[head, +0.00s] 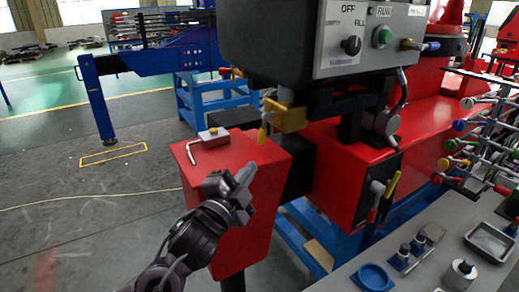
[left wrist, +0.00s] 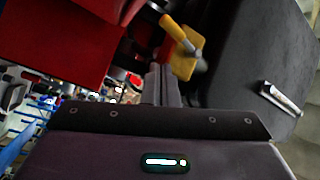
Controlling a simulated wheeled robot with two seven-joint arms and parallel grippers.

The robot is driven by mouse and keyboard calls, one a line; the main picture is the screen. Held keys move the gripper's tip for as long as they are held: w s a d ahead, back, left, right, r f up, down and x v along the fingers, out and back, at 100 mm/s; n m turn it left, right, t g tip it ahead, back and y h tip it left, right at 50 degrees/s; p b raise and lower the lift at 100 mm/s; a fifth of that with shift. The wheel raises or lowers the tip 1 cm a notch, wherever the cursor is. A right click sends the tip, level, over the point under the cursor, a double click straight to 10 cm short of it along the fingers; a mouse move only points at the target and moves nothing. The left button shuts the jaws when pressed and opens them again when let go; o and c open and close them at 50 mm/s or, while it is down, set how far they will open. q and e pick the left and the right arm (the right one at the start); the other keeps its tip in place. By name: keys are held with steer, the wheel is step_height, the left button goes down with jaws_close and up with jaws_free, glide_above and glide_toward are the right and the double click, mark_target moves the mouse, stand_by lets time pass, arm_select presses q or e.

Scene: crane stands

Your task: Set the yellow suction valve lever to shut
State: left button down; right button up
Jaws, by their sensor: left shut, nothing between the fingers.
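A lever with a yellow grip (head: 262,134) hangs pointing down beside a yellow plate (head: 292,119), under the left end of the dark control box. In the left wrist view a yellow grip (left wrist: 173,27) on a grey shaft lies slantwise beside a yellow plate (left wrist: 187,61), ahead of my gripper. Another yellow-handled lever (head: 391,185) stands tilted on a black panel of the red body; no readable label tells which is the suction valve. My left gripper (head: 246,173) is shut and empty, below the hanging grip and apart from it, in front of the red box. My right gripper is out of view.
The red box (head: 255,224) carries a grey block with a bent rod (head: 208,142). The control box (head: 345,52) overhangs the hanging lever. A grey bench (head: 408,267) with a blue dish (head: 373,277) lies at lower right. Floor at left is mostly open.

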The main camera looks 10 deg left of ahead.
arm_select(q)
steer(key=s+m, duration=0.4)
steer(key=m, duration=0.4)
steer(key=p, duration=0.4)
glide_toward(263, 128)
steer(key=w+d+f, duration=0.2)
steer(key=d+f, duration=0.1)
steer(key=d, duration=0.2)
steer(key=w, duration=0.1)
steer(key=w+a+p, duration=0.1)
steer(key=w, duration=0.2)
steer(key=shift+w+a+r+p, duration=0.1)
steer(key=shift+a+r+p, duration=0.2)
steer(key=shift+a+p, duration=0.1)
